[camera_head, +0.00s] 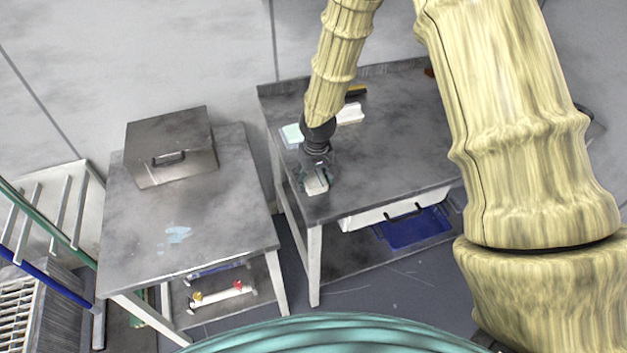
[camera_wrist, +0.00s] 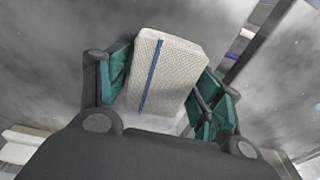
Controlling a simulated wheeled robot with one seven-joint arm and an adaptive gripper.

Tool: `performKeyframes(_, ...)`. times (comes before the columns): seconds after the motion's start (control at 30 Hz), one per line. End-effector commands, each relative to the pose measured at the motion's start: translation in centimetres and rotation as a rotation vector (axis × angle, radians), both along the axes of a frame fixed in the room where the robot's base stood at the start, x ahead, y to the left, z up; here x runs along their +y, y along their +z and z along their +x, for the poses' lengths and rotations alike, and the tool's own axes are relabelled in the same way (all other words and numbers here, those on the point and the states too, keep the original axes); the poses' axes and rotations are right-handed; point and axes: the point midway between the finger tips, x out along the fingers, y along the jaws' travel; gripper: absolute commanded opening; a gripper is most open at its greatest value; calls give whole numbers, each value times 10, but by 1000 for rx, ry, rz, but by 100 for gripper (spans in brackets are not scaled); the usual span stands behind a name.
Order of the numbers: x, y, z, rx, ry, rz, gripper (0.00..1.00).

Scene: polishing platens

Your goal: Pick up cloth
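The cloth (camera_wrist: 165,72) is a folded whitish block with a woven texture and a blue stripe along it. In the wrist view it lies between the two teal fingers of my gripper (camera_wrist: 165,90). The left finger is beside its left side and the right finger is close to its right side. I cannot tell whether both fingers press on it. In the head view the cloth (camera_head: 316,182) shows under my gripper (camera_head: 316,172), near the front left corner of the right table (camera_head: 400,150). My gripper points down at the tabletop.
A pale green-white item (camera_head: 291,134) and a white block (camera_head: 350,113) lie on the same table, with a yellow-black item (camera_head: 356,90) behind. The left table (camera_head: 200,225) bears a metal box (camera_head: 171,148). A blue bin (camera_head: 415,228) sits below the right table. The right tabletop's middle is clear.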

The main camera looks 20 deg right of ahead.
Motion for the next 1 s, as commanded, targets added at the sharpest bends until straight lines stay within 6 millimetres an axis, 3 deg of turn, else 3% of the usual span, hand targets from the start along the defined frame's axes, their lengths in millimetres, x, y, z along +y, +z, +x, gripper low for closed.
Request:
performKeyframes(0.03,0,0,0,0,0,0,49)
performKeyframes(0.13,0,0,0,0,0,0,32)
performKeyframes(0.27,0,0,0,0,0,0,28)
performKeyframes(0.57,0,4,0,0,1,1,28)
performKeyframes(1.0,3,40,-3,0,2,1,28)
